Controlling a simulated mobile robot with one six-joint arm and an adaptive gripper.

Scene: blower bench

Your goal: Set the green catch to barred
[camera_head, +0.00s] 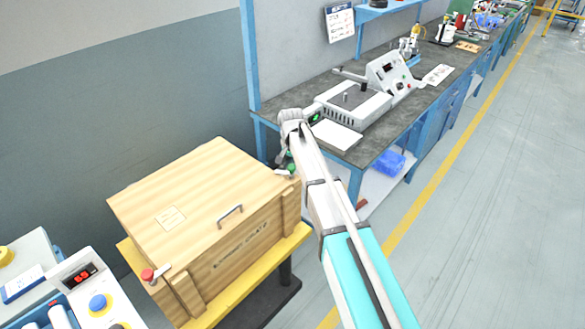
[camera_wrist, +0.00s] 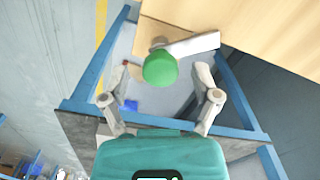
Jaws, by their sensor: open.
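The green catch has a round green knob (camera_wrist: 160,68) and a pale lever (camera_wrist: 192,45), mounted at the corner of the wooden crate (camera_wrist: 265,25). In the head view its green knob (camera_head: 291,168) shows at the far right corner of the crate (camera_head: 185,215), partly hidden by my gripper (camera_head: 284,155). In the wrist view my gripper (camera_wrist: 160,98) is open, with its fingers apart on either side below the knob and nothing between them. The knob appears just beyond the fingertips; contact cannot be told. The crate lid is closed.
A red-knobbed catch (camera_head: 148,274) sits at the crate's near left corner, and a metal handle (camera_head: 230,214) on its lid. The crate rests on a yellow stand (camera_head: 232,288). A grey workbench (camera_head: 365,150) with instruments stands behind my arm. Control boxes (camera_head: 90,290) stand at lower left.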

